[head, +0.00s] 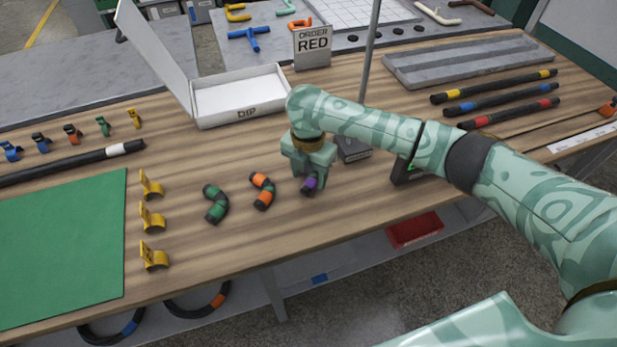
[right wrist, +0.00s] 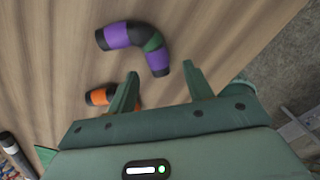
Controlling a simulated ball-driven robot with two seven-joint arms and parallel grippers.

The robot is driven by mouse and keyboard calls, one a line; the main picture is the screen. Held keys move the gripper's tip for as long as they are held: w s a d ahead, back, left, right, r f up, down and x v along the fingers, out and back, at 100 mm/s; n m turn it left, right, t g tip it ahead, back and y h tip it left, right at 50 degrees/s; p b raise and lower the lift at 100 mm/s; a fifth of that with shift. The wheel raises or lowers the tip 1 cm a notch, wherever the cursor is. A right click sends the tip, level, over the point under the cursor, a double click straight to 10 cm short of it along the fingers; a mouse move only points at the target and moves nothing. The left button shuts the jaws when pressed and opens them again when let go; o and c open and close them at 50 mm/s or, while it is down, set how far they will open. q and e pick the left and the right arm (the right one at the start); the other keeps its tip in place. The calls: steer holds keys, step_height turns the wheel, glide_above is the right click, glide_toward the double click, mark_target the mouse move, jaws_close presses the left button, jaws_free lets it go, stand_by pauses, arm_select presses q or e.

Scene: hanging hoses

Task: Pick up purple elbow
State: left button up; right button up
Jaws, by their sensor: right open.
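The purple elbow (head: 309,184) lies on the wooden table, partly hidden under my right gripper (head: 307,177) in the head view. In the right wrist view the purple elbow (right wrist: 150,40) shows as a bent black tube with two purple bands, just beyond the fingertips. My right gripper (right wrist: 158,80) is open and empty, its two fingers apart, pointing down at the table with the elbow's near end close to the gap between them. I cannot tell the exact height of the fingertips over the elbow. My left gripper is not in view.
An orange elbow (head: 262,190) lies just left of the purple one, and a green elbow (head: 215,204) lies further left. Yellow clips (head: 152,218) stand beside the green mat (head: 62,245). The white DIP box (head: 240,96) and the ORDER RED sign (head: 313,47) stand behind.

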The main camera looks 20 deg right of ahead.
mark_target(308, 185)
step_height(308, 185, down, 4)
steer(key=shift+a+f+b, duration=0.1)
steer(key=shift+b, duration=0.75)
steer(key=shift+r, duration=0.2)
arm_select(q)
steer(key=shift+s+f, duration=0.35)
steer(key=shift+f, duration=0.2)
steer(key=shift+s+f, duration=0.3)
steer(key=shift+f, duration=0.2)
arm_select(e)
steer(key=c, duration=1.1)
